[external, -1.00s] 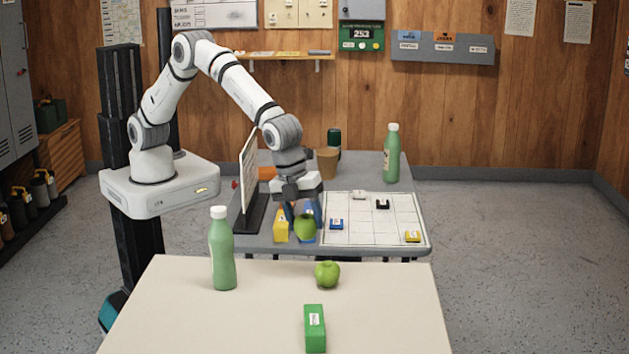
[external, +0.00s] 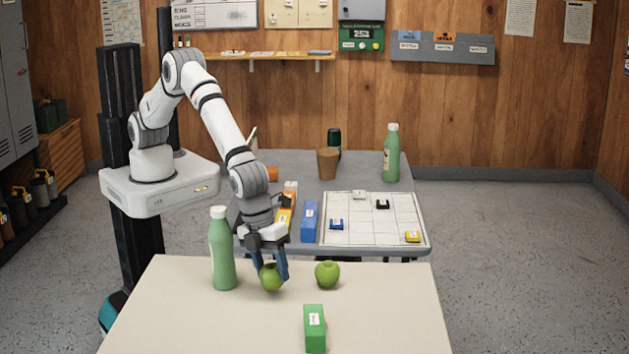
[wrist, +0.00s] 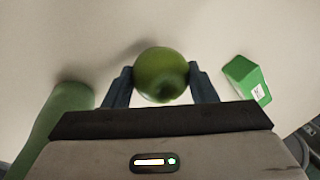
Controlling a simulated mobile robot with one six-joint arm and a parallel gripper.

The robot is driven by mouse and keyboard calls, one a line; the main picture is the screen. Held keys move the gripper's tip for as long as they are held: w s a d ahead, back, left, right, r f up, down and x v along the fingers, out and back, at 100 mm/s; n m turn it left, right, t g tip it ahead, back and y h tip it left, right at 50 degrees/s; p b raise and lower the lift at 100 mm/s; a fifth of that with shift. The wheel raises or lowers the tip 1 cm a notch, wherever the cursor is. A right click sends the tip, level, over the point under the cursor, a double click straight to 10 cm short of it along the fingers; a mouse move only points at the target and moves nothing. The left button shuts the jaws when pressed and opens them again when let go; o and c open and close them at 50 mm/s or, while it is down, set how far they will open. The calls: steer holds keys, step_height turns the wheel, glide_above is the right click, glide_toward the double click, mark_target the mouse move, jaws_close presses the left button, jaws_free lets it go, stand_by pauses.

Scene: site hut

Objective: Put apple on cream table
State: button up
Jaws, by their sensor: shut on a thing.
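My gripper (external: 271,279) is shut on a green apple (external: 269,280), low over the far part of the cream table (external: 200,325). In the wrist view the apple (wrist: 161,76) sits between my two fingers (wrist: 161,84). I cannot tell whether it touches the tabletop. A second green apple (external: 327,274) stands on the cream table, just right of my gripper.
A green bottle (external: 221,250) stands close left of my gripper on the cream table. A green box (external: 315,328) lies nearer the front. Behind, the grey table (external: 365,170) holds boxes, a marked board (external: 358,215), a cup (external: 327,163) and another bottle (external: 391,155).

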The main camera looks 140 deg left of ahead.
steer(key=shift+f, duration=0.9)
steer(key=shift+f, duration=0.1)
steer(key=o, duration=1)
steer(key=shift+f, duration=0.1)
steer(key=shift+o, duration=0.2)
